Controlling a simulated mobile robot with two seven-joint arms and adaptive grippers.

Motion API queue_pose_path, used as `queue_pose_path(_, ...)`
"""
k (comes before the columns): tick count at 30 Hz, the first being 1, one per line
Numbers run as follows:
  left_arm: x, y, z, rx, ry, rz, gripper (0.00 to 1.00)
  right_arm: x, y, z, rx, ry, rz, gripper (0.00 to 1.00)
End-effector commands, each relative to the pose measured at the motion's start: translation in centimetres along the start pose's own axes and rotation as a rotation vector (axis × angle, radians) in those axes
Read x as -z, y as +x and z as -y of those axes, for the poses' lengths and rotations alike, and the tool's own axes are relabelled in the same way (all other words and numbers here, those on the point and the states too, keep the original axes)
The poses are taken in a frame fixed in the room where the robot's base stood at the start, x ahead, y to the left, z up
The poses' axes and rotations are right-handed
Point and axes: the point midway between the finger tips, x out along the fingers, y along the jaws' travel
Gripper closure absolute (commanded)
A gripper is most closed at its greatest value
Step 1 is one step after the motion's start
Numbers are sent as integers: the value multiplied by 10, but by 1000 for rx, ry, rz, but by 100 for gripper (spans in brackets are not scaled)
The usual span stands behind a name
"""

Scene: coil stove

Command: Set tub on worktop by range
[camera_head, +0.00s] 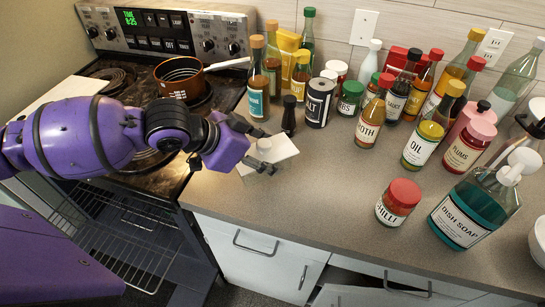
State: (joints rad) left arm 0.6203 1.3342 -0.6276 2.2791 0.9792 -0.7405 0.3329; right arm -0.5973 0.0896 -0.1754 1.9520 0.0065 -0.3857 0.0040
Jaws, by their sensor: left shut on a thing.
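My left gripper (258,149) reaches in from the left, over the worktop (315,205) just right of the range (165,105). It is shut on a pale thing, which seems to be the tub (283,146). The tub looks white and flat-topped, and the fingers cover much of it. It is close to the worktop surface near the range's edge; I cannot tell whether it touches. My right gripper does not show.
A brown pan (178,78) sits on the range's back burner. Bottles and jars crowd the worktop's back and right, including a salt shaker (318,103), a red-capped jar (398,202) and dish soap (473,212). The front middle is clear. The oven (125,235) is open below.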

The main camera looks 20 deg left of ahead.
Motion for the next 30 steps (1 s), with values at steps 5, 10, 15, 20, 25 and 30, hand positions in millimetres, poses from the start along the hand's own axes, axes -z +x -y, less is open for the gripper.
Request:
queue_pose_path(5,-14,20,2,-6,0,5,75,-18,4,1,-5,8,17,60)
queue_pose_path(10,-24,35,5,-7,6,2,75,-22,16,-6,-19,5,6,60)
queue_pose_path(15,-19,31,5,-2,10,-4,75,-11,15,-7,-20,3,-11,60)
queue_pose_path(20,-20,32,5,-3,10,-4,75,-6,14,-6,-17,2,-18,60)
queue_pose_path(25,-21,33,5,-3,10,-3,26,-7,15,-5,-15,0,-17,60)
queue_pose_path(30,-21,33,5,-3,9,-3,25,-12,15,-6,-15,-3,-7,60)
